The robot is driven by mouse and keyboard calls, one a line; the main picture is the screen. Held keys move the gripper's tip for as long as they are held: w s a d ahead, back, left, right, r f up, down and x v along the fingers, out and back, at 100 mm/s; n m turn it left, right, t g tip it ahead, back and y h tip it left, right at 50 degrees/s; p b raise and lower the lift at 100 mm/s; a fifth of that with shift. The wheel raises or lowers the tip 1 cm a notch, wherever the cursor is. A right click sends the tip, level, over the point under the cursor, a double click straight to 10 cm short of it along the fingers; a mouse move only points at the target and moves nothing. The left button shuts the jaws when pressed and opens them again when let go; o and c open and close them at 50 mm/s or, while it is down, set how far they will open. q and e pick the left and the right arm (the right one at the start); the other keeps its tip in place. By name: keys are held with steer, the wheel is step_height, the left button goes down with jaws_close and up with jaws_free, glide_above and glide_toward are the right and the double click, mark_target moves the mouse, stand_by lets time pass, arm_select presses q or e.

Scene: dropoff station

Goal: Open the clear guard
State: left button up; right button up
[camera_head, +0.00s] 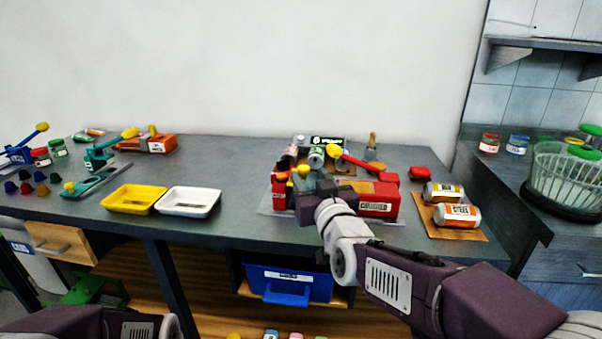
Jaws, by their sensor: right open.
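A red machine (382,201) with a white label stands on the workbench, right of centre, on a grey base plate. A red lever with a yellow knob (334,152) rises behind it. I cannot make out the clear guard; my right gripper and arm cover much of the machine's front left. My right gripper (297,188) is open, at the left part of the machine, close to small red and yellow parts; I cannot tell whether it touches them. Only a part of my left arm shows at the bottom left; its gripper is out of view.
A yellow tray (134,212) and a white tray (189,212) lie left of the machine. Two cans lie on a wooden board (470,234) at right. More lever tools stand at far left. A blue bin (287,296) sits below. Bare bench (235,175) lies behind the trays.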

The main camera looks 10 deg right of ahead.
steer(key=w, duration=0.5)
steer(key=w+a+b, duration=0.1)
steer(key=w, duration=0.2)
steer(key=shift+w+a, duration=0.1)
steer(key=shift+w, duration=0.2)
jaws_close()
steer(key=shift+f, duration=0.1)
stand_by(0.8)
